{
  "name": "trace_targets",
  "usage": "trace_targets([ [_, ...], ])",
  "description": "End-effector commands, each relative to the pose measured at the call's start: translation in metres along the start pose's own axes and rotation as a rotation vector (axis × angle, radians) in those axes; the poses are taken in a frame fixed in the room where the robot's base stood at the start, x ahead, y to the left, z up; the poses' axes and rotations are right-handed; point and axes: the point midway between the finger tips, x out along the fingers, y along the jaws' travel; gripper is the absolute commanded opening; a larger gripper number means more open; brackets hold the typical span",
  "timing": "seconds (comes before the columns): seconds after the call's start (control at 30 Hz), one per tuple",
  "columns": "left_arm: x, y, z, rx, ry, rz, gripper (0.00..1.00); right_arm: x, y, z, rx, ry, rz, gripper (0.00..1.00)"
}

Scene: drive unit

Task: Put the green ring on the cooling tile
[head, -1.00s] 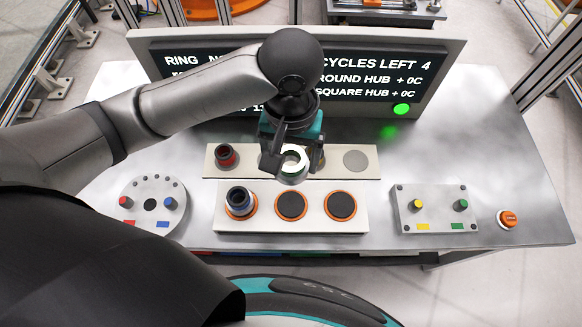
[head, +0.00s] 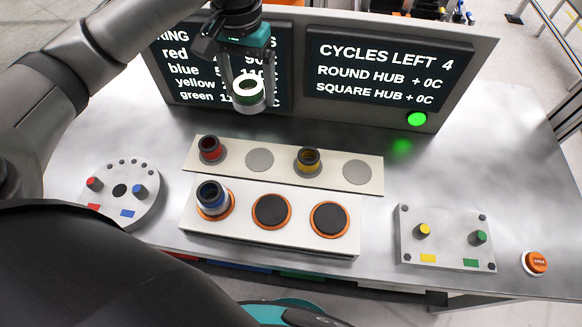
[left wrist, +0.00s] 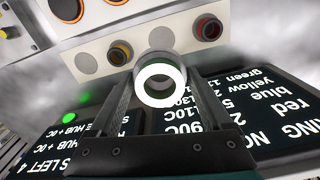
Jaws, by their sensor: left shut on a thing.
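My left gripper (head: 250,98) is shut on the green ring (head: 249,91), a pale ring with a green inside. It holds the ring in the air, in front of the dark screen in the head view. In the left wrist view the ring (left wrist: 161,84) sits between the two fingers. A pale strip (head: 233,168) at the back of the table has a row of round spots. A red ring (head: 210,149) and a yellow ring (head: 307,159) stand on it. Two grey discs (head: 260,160) (head: 357,172) are bare. No label shows which tile is for cooling. My right gripper is out of view.
A white block (head: 290,243) in front carries a blue ring (head: 212,196) and two bare black pads. A round peg plate (head: 120,190) is at the left. A square peg plate (head: 445,238) and an orange button (head: 535,262) are at the right. The screen (head: 390,70) stands behind.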

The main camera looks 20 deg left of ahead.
Motion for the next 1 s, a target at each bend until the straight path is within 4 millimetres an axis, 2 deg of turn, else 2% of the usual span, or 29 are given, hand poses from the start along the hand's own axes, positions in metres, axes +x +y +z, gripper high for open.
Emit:
trace_targets([
  [0.17,0.013,-0.007,-0.003,0.000,-0.002,-0.001,0.00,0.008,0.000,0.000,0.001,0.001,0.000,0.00],
  [0.5,0.101,-0.006,-0.002,0.001,-0.003,-0.002,0.00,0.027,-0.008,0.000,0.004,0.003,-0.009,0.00],
  [0.7,0.143,-0.006,-0.002,0.001,-0.001,0.000,0.00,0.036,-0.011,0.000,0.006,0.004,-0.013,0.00],
  [1.0,0.166,-0.006,-0.003,0.002,0.000,-0.001,0.00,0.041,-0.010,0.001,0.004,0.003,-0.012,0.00],
])
